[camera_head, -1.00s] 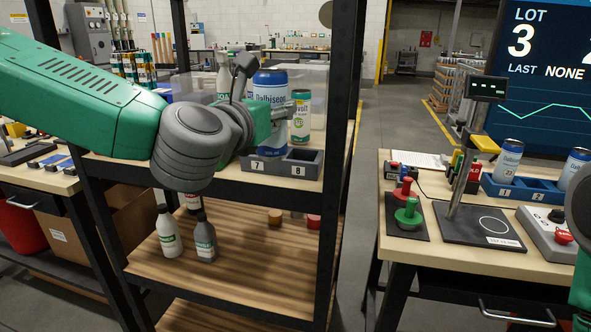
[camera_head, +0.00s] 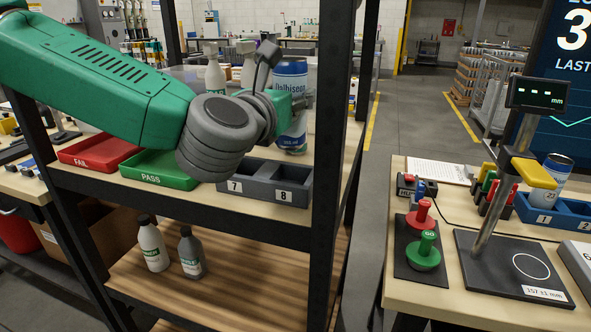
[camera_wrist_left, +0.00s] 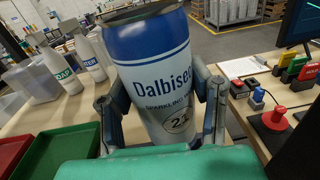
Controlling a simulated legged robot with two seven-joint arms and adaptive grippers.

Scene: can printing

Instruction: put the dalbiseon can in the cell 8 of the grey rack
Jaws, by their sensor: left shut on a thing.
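The Dalbiseon can (camera_head: 290,76) is blue and silver-white. It is upright in the head view and slightly tilted in the left wrist view (camera_wrist_left: 160,75). My left gripper (camera_head: 290,104) is shut around the can's sides, with a finger on each side in the wrist view (camera_wrist_left: 163,105). The grey rack (camera_head: 233,187) stands on the shelf in front of and below the can, with cells labelled 7 and 8. Cell 8 (camera_head: 283,182) is the right one and looks empty. The can's base shows behind the rack; its height over the shelf is unclear. My right gripper is out of view.
A green PASS tray (camera_head: 160,176) and red FAIL tray (camera_head: 95,152) lie left of the rack. A black shelf post (camera_head: 331,170) rises just right of it. White bottles (camera_head: 215,72) stand behind my arm. A blue rack (camera_head: 565,212) sits on the right-hand table.

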